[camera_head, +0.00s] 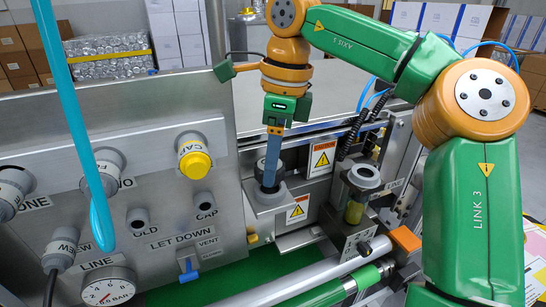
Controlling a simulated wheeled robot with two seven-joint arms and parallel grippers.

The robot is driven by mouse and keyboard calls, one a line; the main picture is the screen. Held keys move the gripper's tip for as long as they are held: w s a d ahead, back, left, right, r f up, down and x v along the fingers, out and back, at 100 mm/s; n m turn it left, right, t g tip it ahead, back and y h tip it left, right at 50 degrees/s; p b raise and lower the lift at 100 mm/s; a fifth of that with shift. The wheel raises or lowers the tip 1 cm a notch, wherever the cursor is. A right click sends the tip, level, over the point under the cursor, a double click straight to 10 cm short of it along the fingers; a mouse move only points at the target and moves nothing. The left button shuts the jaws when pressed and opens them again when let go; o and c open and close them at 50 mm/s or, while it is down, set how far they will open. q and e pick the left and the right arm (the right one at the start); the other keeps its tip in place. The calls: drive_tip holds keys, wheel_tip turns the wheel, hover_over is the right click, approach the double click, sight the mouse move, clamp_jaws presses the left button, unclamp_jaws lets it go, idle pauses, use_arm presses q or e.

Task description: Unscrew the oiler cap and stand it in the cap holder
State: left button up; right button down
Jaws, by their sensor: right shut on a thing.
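My right gripper (269,181) points straight down at the middle of the view, its narrow blue-grey fingers shut on a dark round piece (259,173), which looks like the oiler cap. The fingers hide much of it. That piece sits at the round top of a light grey block, which looks like the cap holder (263,203); whether it is fully seated I cannot tell. The oiler (354,211) stands upright to the right, with yellowish oil in its clear bowl and a grey ring-shaped top (364,175) that looks open. My left gripper is not in view.
A steel panel (150,190) with knobs, a yellow button (195,164) and a pressure gauge (108,288) fills the left. A light blue tube (85,135) hangs in front of it. A metal roller (305,277) and an orange block (405,239) lie below the oiler.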

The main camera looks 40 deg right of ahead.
sight(279, 165)
drive_tip(key=shift+f+b, duration=0.75)
drive_tip(key=shift+f, duration=0.35)
drive_tip(key=shift+c, duration=0.2)
unclamp_jaws()
drive_tip(key=r+p, duration=0.1)
drive_tip(key=r, duration=0.1)
drive_tip(key=r+p, duration=0.1)
drive_tip(key=r, duration=0.2)
drive_tip(key=r+p, duration=0.1)
drive_tip(key=r, duration=0.1)
drive_tip(key=shift+s+d+r+p, duration=0.15)
drive_tip(key=shift+s+d+p, duration=0.1)
drive_tip(key=shift+s+p, duration=0.1)
drive_tip(key=shift+d, duration=0.1)
